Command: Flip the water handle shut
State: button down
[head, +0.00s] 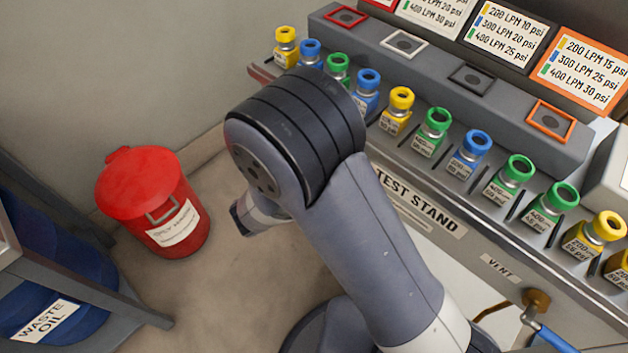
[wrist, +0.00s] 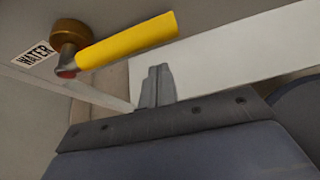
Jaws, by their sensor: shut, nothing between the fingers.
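The water handle (wrist: 125,40) shows in the wrist view at the upper left. It is a yellow lever on a brass valve body (wrist: 69,35), and it points to the right and slightly up in the picture. A WATER label (wrist: 34,54) sits just left of the valve. My gripper (wrist: 158,72) is shut and empty, below and right of the lever, and appears apart from it. In the head view my arm hides the gripper, and the water handle does not show there.
The head view shows the test stand (head: 420,205) with several coloured bottles along it. A blue-handled valve (head: 553,338) sits by the VENT label (head: 500,270). A red bin (head: 155,203) and waste oil drums (head: 50,290) stand left. Bare floor lies between bin and stand.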

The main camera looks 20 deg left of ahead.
jog(key=f+p+v, duration=0.1)
jog(key=v, duration=0.8)
jog(key=shift+s+a, duration=0.4)
jog(key=shift+s, duration=0.05)
jog(key=w+a+f+m+t+y+b, duration=0.1)
jog(key=w+f+m+t+y+b, duration=0.3)
jog(key=w+f+b, duration=0.5)
jog(key=w+m+b, duration=0.2)
jog(key=b, duration=0.7)
jog(key=shift+w+a+f+m+y, duration=0.2)
jog(key=shift+w+a+m+y, duration=0.05)
jog(key=shift+a+m+y, duration=0.15)
